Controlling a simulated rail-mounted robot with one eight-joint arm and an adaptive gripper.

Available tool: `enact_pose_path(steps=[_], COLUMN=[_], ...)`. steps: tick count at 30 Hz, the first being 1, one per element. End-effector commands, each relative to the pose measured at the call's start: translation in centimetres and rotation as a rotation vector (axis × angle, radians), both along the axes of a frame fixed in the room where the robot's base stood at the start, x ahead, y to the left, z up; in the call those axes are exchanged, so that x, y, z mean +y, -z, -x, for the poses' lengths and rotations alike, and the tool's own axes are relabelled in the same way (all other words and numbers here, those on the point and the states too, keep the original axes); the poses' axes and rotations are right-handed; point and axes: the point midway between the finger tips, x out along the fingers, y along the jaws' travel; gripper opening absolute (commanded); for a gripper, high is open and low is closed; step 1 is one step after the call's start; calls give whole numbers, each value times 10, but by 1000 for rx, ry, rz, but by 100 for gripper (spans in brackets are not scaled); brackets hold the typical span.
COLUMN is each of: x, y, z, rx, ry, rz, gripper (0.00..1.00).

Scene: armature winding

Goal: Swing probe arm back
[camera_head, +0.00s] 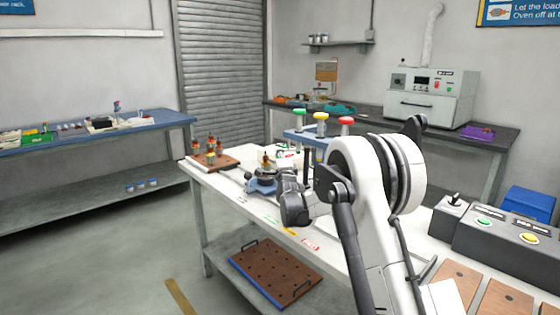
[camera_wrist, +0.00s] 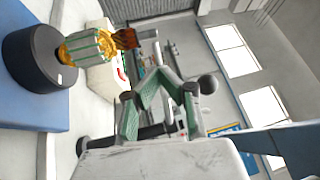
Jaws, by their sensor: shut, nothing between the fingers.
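The armature (camera_wrist: 90,47), with yellow-green windings and a copper end, stands in a black round holder (camera_wrist: 32,60) on a blue base, at the left of the wrist view. In the head view the blue fixture (camera_head: 262,187) with the armature is on the white bench, just left of my gripper (camera_head: 288,184). In the wrist view my gripper (camera_wrist: 161,77) is shut and empty, its fingers converging apart from the armature. A grey ball knob (camera_wrist: 208,84) on a short rod shows beside the right finger; I cannot tell whether they touch. The probe arm cannot be clearly made out.
A wooden block (camera_head: 213,160) with several armatures is at the bench's far left end. Posts with green, yellow and red (camera_head: 346,121) tops stand behind my arm. A control box (camera_head: 505,238) is at right. A brown board (camera_head: 275,273) lies on the lower shelf.

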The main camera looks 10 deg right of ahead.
Motion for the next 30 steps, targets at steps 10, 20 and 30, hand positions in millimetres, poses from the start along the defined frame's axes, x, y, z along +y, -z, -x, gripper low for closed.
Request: enact_pose_path(steps=[10,20,30], x=[0,1,3], y=[0,0,0], z=[0,-7,-18], rx=[0,0,0], ry=[0,0,0], rz=[0,0,0], gripper=[0,0,0])
